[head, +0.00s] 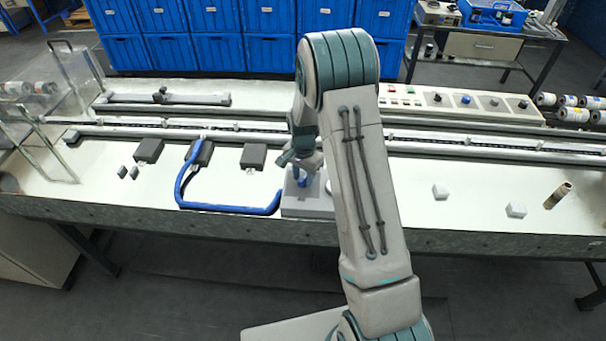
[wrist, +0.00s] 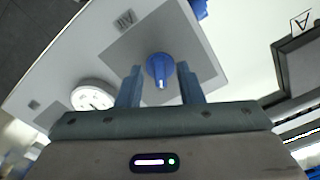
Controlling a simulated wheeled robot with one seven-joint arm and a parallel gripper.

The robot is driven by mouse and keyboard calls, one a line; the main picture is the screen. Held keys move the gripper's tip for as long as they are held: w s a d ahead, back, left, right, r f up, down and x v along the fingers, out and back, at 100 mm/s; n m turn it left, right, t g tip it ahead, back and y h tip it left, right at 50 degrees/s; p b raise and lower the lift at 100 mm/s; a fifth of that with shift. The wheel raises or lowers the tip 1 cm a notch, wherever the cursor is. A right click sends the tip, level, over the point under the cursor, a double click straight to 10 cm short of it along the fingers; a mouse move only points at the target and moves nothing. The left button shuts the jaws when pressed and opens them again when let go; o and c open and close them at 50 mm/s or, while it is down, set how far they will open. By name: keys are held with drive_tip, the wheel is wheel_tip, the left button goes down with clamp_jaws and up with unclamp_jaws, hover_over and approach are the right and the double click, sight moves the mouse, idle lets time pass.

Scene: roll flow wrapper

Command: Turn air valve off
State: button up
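The air valve is a blue knob (wrist: 160,70) on a grey square plate on top of a light grey box. In the wrist view the knob stands between the two fingers of my gripper (wrist: 159,87), with a gap on each side, so the gripper is open around or just above it. In the head view the knob (head: 302,178) shows small under my gripper (head: 300,165), partly hidden by my arm. The valve box (head: 306,205) sits near the front edge of the bench. A white round gauge (wrist: 93,95) is beside the plate.
A blue hose (head: 230,208) curves from a black block (head: 200,153) to the box. More black blocks stand along the rail. A control panel (head: 460,101) is at the back.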

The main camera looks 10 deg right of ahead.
clamp_jaws()
drive_tip(key=shift+f+n+b, duration=0.1)
drive_tip(key=shift+n+b, duration=0.2)
drive_tip(key=shift+b, duration=0.05)
drive_tip(key=shift+f+n+b, duration=0.1)
drive_tip(key=shift+n+b, duration=0.8)
drive_tip(key=n+b, duration=0.2)
drive_tip(key=n, duration=0.1)
drive_tip(key=shift+n, duration=0.3)
drive_tip(key=n+b, duration=0.1)
drive_tip(key=n, duration=0.1)
drive_tip(key=n+b, duration=0.1)
drive_tip(key=n, duration=0.1)
drive_tip(key=n+b, duration=0.1)
drive_tip(key=n, duration=0.1)
drive_tip(key=shift+r, duration=0.25)
drive_tip(key=shift+w, duration=0.1)
